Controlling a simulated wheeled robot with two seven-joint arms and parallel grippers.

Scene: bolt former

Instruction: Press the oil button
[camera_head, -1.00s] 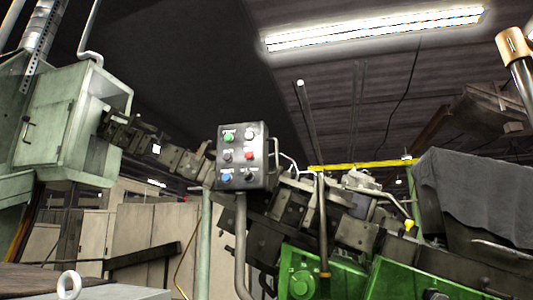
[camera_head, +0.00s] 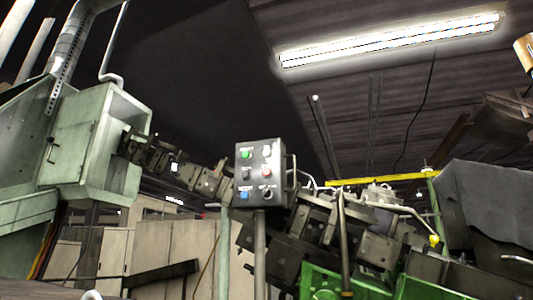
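A grey control box (camera_head: 260,173) stands on a post in the middle of the head view. The labels are too small to read, so I cannot tell which is the oil button. Neither of my grippers shows in the view.
A pale green cabinet (camera_head: 85,150) stands at the left. Dark and green machinery (camera_head: 340,235) fills the area right of the box, with a grey cover (camera_head: 490,210) at the far right. Beige cabinets (camera_head: 165,245) stand behind. A yellow beam (camera_head: 385,180) runs behind the machine.

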